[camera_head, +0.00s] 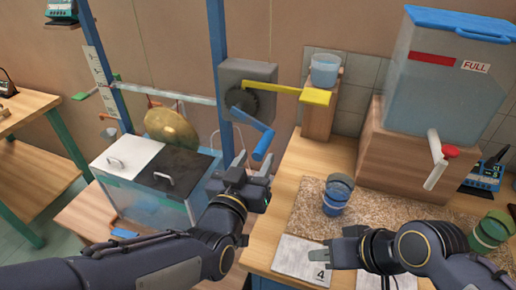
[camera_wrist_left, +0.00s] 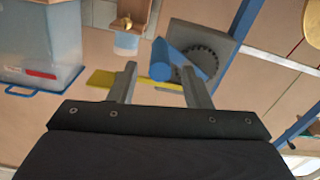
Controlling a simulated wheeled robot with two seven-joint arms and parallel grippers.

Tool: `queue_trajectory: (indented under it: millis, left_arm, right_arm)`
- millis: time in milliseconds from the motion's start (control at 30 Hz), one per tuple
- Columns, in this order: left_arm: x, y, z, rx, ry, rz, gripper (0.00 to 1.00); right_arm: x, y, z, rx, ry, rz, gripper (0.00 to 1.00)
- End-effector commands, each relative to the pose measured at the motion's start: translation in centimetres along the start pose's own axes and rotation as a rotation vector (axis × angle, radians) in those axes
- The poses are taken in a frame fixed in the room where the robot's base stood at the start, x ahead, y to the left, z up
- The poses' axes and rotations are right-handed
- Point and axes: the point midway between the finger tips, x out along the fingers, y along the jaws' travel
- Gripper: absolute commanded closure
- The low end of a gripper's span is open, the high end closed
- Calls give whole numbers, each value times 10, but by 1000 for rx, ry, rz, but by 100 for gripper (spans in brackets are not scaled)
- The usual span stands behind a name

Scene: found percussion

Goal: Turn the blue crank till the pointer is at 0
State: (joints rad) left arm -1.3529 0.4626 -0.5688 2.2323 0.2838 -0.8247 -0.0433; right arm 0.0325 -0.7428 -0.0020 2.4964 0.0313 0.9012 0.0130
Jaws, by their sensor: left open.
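The blue crank (camera_head: 251,122) is on the grey box with a dark gear, its handle (camera_head: 263,145) hanging down to the right. My left gripper (camera_head: 254,170) is open just below the handle; contact cannot be told. A white upright scale (camera_head: 98,78) stands at the left, with a pale bar (camera_head: 160,93) reaching from the box towards it. The pointer's reading is too small to make out. My right gripper (camera_head: 338,249) is over the table by a card marked 4.
A yellow arm (camera_head: 290,92) sticks out right of the box, towards a cup (camera_head: 325,69) on a wooden block. A lidded tank (camera_head: 163,180) and brass gong (camera_head: 172,128) stand left.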

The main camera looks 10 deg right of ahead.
Motion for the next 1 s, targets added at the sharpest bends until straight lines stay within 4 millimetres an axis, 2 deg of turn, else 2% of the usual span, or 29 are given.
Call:
queue_trajectory:
  millis: [100,300,633,1000]
  left_arm:
    - [21,-1,0,4,-1,-2,56]
    - [43,-1,0,0,-1,-1,56]
    - [47,-1,0,-1,-2,0,56]
    - [47,-1,0,-2,-2,0,100]
  right_arm:
    - [-2,-1,-1,0,0,0,69]
    - [-4,-2,-2,0,0,0,69]
    - [-4,-2,-2,0,0,0,69]
    - [-4,-2,-2,0,0,0,69]
